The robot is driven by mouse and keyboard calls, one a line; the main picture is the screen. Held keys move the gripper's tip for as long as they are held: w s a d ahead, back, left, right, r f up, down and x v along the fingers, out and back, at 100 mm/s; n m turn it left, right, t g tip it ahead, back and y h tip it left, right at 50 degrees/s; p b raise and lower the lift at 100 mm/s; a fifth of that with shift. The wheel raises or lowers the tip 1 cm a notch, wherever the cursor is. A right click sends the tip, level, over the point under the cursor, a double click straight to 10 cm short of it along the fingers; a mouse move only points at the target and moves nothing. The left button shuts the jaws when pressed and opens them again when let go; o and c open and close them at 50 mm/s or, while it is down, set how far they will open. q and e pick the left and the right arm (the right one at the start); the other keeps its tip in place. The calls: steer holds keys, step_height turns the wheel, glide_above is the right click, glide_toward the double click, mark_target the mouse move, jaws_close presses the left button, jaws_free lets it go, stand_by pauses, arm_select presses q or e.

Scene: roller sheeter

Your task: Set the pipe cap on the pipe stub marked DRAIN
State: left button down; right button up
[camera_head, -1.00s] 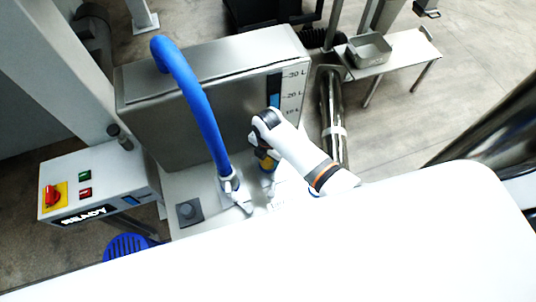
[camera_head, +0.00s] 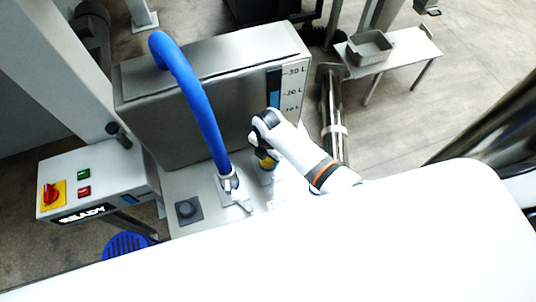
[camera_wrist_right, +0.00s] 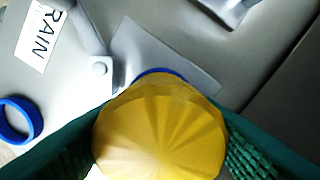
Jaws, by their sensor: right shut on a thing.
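My right gripper (camera_head: 262,152) is shut on the yellow pipe cap (camera_head: 267,164), over the steel deck in front of the tank. In the right wrist view the cap (camera_wrist_right: 160,130) is round and ribbed, held between green textured finger pads. A blue ring (camera_wrist_right: 160,73) on a square metal plate shows just past the cap's edge; the cap hides most of it, and I cannot tell whether they touch. A white label (camera_wrist_right: 40,38) reading "RAIN", its start cut off, lies at upper left. My left gripper is not in view.
A second blue ring (camera_wrist_right: 18,120) lies left in the wrist view. A blue hose (camera_head: 195,95) arches down to the deck beside my right gripper. The steel tank (camera_head: 200,120) stands behind. A control box (camera_head: 95,182) is at left, and a small metal table (camera_head: 405,52) at upper right.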

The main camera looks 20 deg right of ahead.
steer(key=shift+f, duration=0.2)
steer(key=o, duration=1.1)
step_height(320, 180, up, 12)
steer(key=shift+r+b, duration=0.1)
steer(key=shift+b, duration=0.6)
